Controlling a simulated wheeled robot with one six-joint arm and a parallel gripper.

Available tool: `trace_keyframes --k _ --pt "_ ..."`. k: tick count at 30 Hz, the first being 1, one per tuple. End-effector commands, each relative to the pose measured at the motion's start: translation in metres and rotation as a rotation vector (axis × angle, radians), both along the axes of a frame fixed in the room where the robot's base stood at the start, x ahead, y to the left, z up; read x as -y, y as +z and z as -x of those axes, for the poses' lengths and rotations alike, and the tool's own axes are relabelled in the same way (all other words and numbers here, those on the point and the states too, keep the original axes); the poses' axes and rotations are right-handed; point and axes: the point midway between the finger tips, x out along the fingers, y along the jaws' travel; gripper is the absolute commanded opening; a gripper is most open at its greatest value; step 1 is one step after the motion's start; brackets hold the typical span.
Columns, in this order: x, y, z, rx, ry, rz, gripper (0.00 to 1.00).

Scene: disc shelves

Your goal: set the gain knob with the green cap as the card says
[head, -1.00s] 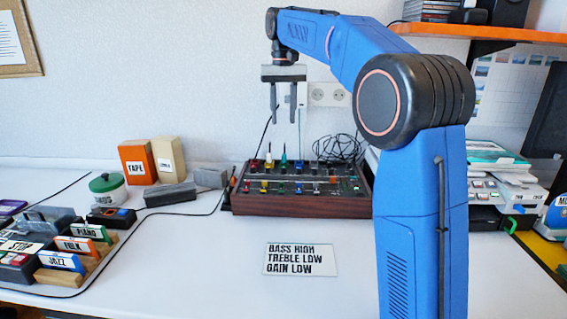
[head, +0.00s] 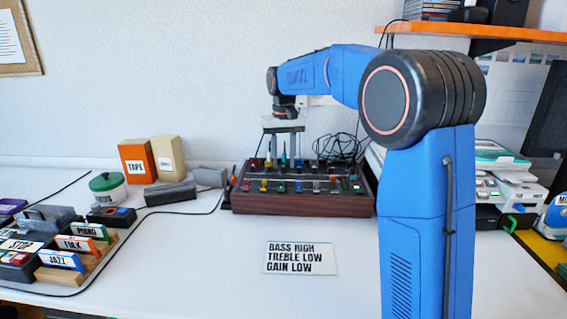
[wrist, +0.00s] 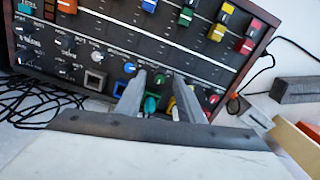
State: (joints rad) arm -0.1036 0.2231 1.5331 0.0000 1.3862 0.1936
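The card (head: 300,258) lies on the table and reads BASS HIGH, TREBLE LOW, GAIN LOW. The mixer (head: 300,205) has a wooden front and rows of coloured caps. My gripper (head: 284,157) points down over its back row, fingers apart. In the wrist view my gripper (wrist: 160,78) also shows its two fingers apart. A green-teal cap (wrist: 151,103) shows between them, with a smaller green knob (wrist: 158,80) close by. I cannot tell which is the gain knob, its setting, or whether a finger touches it.
A blue knob (wrist: 130,68) and a red knob (wrist: 213,99) flank the fingers closely. Black cables (head: 338,147) lie behind the mixer. Orange TAPE box (head: 138,162), green-lidded jar (head: 108,188) and grey blocks (head: 170,194) stand left. The table around the card is clear.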

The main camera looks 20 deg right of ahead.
Motion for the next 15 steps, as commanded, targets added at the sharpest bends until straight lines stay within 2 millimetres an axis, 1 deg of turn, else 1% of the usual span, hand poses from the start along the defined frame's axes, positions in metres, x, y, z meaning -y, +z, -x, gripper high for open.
trace_keyframes --k 3,6,14,15 --pt "0.0000 -0.0080 -0.0001 0.001 0.000 0.000 0.35" --pt "0.0000 -0.0112 0.0001 0.000 0.000 0.000 0.35" --pt "0.0000 -0.0118 0.0000 0.001 0.000 0.000 0.35" --pt "0.0000 -0.0118 0.0000 0.001 0.000 0.000 0.25"
